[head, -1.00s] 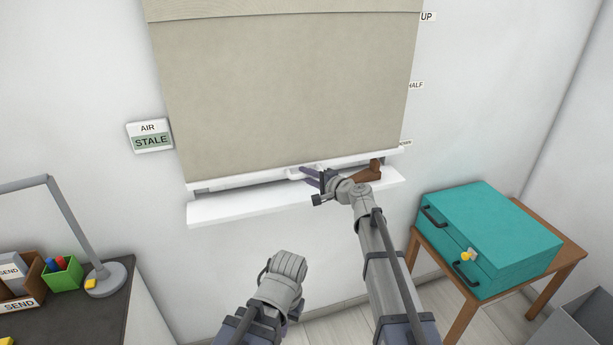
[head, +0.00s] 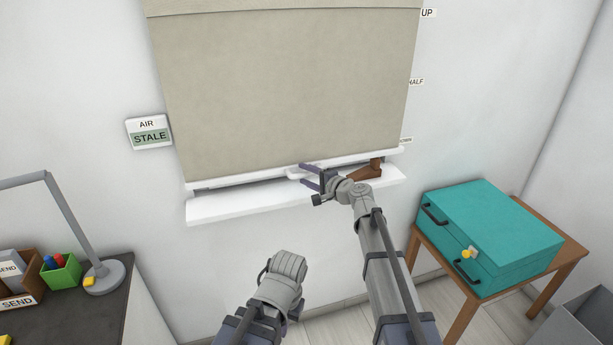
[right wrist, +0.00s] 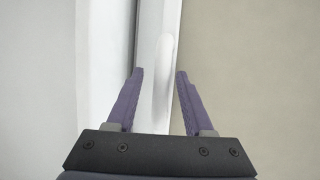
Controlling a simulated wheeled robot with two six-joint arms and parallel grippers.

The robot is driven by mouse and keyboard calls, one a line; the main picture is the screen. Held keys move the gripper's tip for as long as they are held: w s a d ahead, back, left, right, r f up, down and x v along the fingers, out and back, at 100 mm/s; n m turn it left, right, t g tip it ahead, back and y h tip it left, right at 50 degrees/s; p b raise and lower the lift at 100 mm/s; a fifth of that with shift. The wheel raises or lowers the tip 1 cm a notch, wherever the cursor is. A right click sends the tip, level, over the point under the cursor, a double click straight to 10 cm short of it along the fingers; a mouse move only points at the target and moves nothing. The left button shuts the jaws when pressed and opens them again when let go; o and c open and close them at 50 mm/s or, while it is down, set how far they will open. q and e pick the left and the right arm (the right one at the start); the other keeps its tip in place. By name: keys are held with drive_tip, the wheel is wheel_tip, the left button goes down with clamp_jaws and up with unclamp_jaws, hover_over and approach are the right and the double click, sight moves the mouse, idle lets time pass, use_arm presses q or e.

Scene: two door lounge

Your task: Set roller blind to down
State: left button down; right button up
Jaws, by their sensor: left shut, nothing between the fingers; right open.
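The beige roller blind (head: 285,85) hangs over nearly the whole window. Its white bottom bar (head: 235,176) is just above the sill, slightly below the lowest of the side labels. A small white pull tab (head: 294,173) sits on the bar; it also shows in the right wrist view (right wrist: 163,62). My right gripper (head: 305,175) is open at the tab, with its purple fingers (right wrist: 160,73) spread either side of it and a gap visible on both sides. My left gripper (head: 284,283) is shut and empty, low in front of the wall; its fingers are mostly hidden.
A white sill (head: 240,207) juts out under the blind, with a brown handle (head: 368,172) at its right. UP (head: 428,13) and HALF (head: 416,82) labels are on the wall. A teal case (head: 490,235) stands right, a desk lamp (head: 105,277) left.

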drive_tip(key=shift+s+d, duration=0.1)
drive_tip(key=p+v, duration=0.1)
drive_tip(key=v, duration=0.6)
drive_tip(key=shift+s+d, duration=0.2)
drive_tip(key=shift+a, duration=0.1)
drive_tip(key=s+a+f+n+g+h+p, duration=0.1)
drive_tip(key=s+a+f+n+g, duration=0.35)
drive_tip(key=s, duration=0.45)
drive_tip(key=s+a+f+n+g+h+p, duration=0.2)
drive_tip(key=s+a+f+n+g, duration=0.25)
drive_tip(key=s, duration=0.45)
drive_tip(key=s+d+f+n+g+h, duration=0.1)
drive_tip(key=s+d+f+n+h, duration=0.1)
drive_tip(key=s+d+h, duration=0.2)
drive_tip(key=s+d+f+n+g+h+p, duration=0.1)
drive_tip(key=s+d+f+n+g+h, duration=0.1)
drive_tip(key=s+d, duration=0.4)
drive_tip(key=s+f+n+h, duration=0.1)
drive_tip(key=s+h, duration=0.1)
drive_tip(key=s, duration=0.3)
drive_tip(key=shift+s+h, duration=0.3)
drive_tip(key=shift+h, duration=0.1)
